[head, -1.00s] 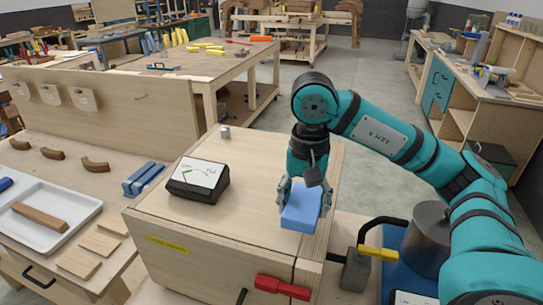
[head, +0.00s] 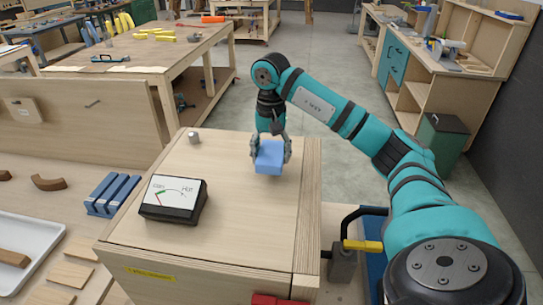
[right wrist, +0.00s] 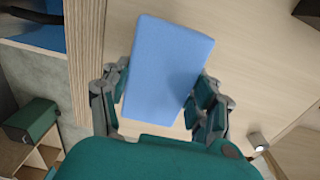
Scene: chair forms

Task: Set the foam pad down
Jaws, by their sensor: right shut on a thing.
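The foam pad (head: 269,157) is a light blue block. My right gripper (head: 270,150) is shut on it, with one finger on each side, over the top of the wooden box (head: 240,225). In the right wrist view the pad (right wrist: 168,62) sits between the fingers of the right gripper (right wrist: 160,105), with the pale wood behind it. I cannot tell whether the pad touches the box top. My left gripper is not in view.
A black-framed gauge (head: 173,199) stands on the box top, left of the pad. A small grey cylinder (head: 194,137) is near the back edge. Blue blocks (head: 112,194) lie on the bench at left. The box top's front right is clear.

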